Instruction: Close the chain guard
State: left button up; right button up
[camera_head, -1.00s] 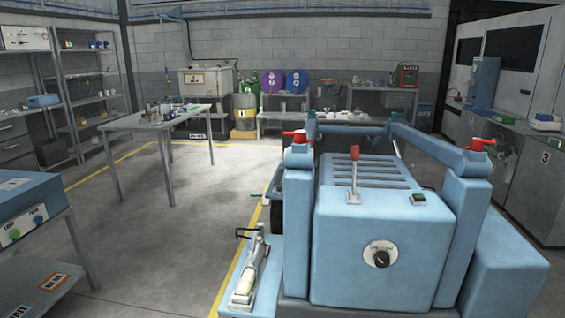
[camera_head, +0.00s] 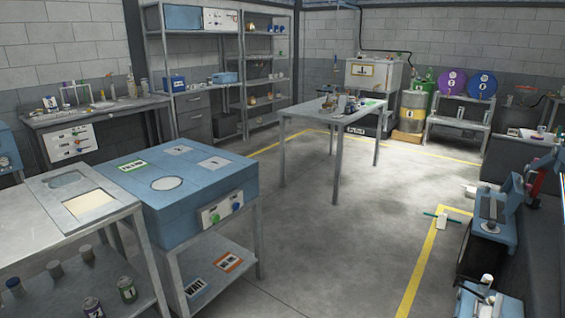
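I cannot pick out a chain guard for certain in the head view. A blue machine (camera_head: 508,200) shows only in part at the right edge, with a red part near its top; most of it lies outside the picture. Neither of my grippers is in view.
A blue-topped bench (camera_head: 190,190) with a green and a blue button stands at left centre, beside a grey table (camera_head: 40,195). A metal table (camera_head: 345,112) with small items stands further back. Shelves (camera_head: 268,60) line the wall. The middle floor (camera_head: 330,230) is clear, with yellow lines.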

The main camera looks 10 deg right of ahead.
aim_at(513, 190)
jog(key=i+j+z, duration=0.15)
jog(key=i, duration=0.35)
jog(key=i+j+z, duration=0.15)
jog(key=i, duration=0.4)
jog(key=i+j+z, duration=0.15)
jog(key=i, duration=0.35)
